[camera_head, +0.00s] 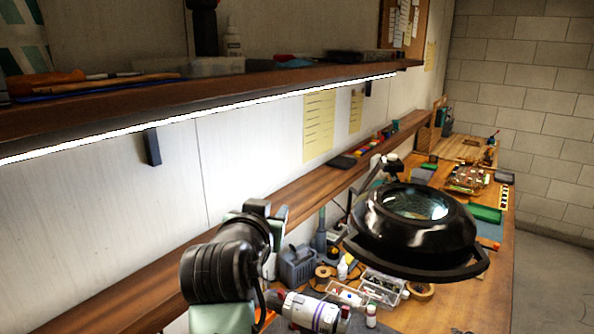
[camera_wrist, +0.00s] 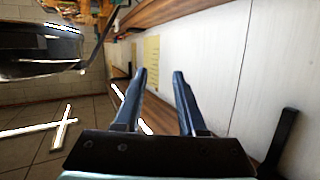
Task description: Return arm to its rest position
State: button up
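My gripper (camera_wrist: 160,75) shows in the wrist view with its two dark fingers apart and nothing between them. Beyond the fingers are the white wall panel and a wooden ledge. In the head view my arm (camera_head: 220,270) rises at the lower middle, bent, with its far end close to the wall panel. The fingers are hidden or too unclear to make out there.
A black magnifier lamp (camera_head: 415,235) stands right of my arm, and it is at upper left in the wrist view (camera_wrist: 40,62). A shelf (camera_head: 200,95) overhangs at left. The workbench (camera_head: 445,305) holds a clear parts tray (camera_head: 382,284), tape rolls and bottles.

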jog(key=s+d+r+n+t+y+b, duration=0.1)
jog(key=s+r+t, duration=0.5)
jog(key=s+r, duration=0.6)
jog(key=s+d+r+n+t+b, duration=0.1)
jog(key=s+d+r+t+b, duration=0.2)
jog(key=s+r, duration=0.9)
jog(key=s+t, duration=0.1)
jog(key=t, duration=0.2)
jog(key=shift+s+d+r+t+y, duration=0.15)
jog(key=shift+d+t+y, duration=0.15)
jog(key=shift+t+y, duration=0.1)
